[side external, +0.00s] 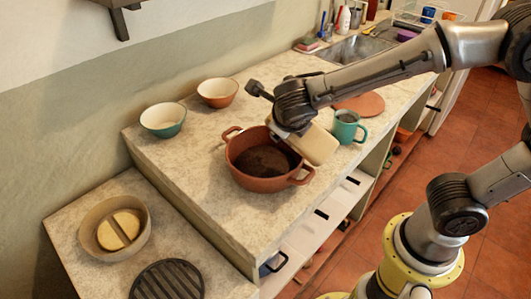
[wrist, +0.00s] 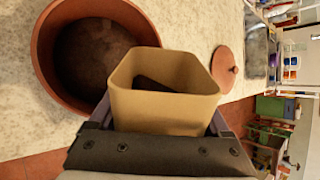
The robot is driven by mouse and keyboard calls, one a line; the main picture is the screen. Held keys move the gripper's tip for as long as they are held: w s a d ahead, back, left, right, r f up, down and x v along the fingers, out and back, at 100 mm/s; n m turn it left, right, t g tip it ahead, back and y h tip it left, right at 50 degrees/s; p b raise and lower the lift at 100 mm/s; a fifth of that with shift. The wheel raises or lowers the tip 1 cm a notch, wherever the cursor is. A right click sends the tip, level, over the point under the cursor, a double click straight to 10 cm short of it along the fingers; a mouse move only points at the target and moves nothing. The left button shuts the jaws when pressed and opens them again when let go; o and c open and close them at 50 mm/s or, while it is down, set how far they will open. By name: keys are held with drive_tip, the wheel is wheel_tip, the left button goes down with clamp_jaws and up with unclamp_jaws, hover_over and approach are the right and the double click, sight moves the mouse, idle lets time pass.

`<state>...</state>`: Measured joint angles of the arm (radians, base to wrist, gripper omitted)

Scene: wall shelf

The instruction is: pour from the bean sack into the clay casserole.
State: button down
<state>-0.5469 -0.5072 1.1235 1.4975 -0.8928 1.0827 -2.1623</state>
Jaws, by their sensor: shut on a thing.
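The clay casserole (side external: 262,183) is a reddish-brown two-handled pot on the counter, open at the top, with a dark brown inside; it also shows at the upper left of the wrist view (wrist: 42,52). The bean sack (side external: 316,146) looks like a plain beige, square-mouthed container. It is tilted at the casserole's right rim, above it. In the wrist view its open mouth (wrist: 165,107) shows a dark patch inside. My gripper (side external: 296,126) is shut on the sack, its fingers at either side of it in the wrist view (wrist: 160,118). Whether beans are falling cannot be seen.
A teal mug (side external: 346,127) stands close right of the sack, with a round terracotta lid (side external: 362,104) behind. Two bowls, teal (side external: 162,121) and orange (side external: 217,93), stand at the back left. A lower counter holds a tan dish (side external: 96,222) and a black grate (side external: 167,281).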

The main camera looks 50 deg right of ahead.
drive_tip(key=shift+w+a+f+n+g+h+p, duration=0.15)
drive_tip(key=shift+f+n+g+p, duration=0.35)
drive_tip(key=shift+g, duration=0.5)
drive_tip(key=shift+w+d+f+n+g+h+p, duration=0.15)
drive_tip(key=shift+w+f+n+g+p, duration=0.15)
drive_tip(key=shift+f+g+p, duration=0.55)
idle(5.6)
drive_tip(key=shift+a+r, duration=0.1)
drive_tip(key=shift+r, duration=0.15)
drive_tip(key=shift+s+r+m+t, duration=0.35)
drive_tip(key=shift+r+t, duration=0.25)
drive_tip(key=shift+t, duration=0.25)
drive_tip(key=shift+b, duration=0.3)
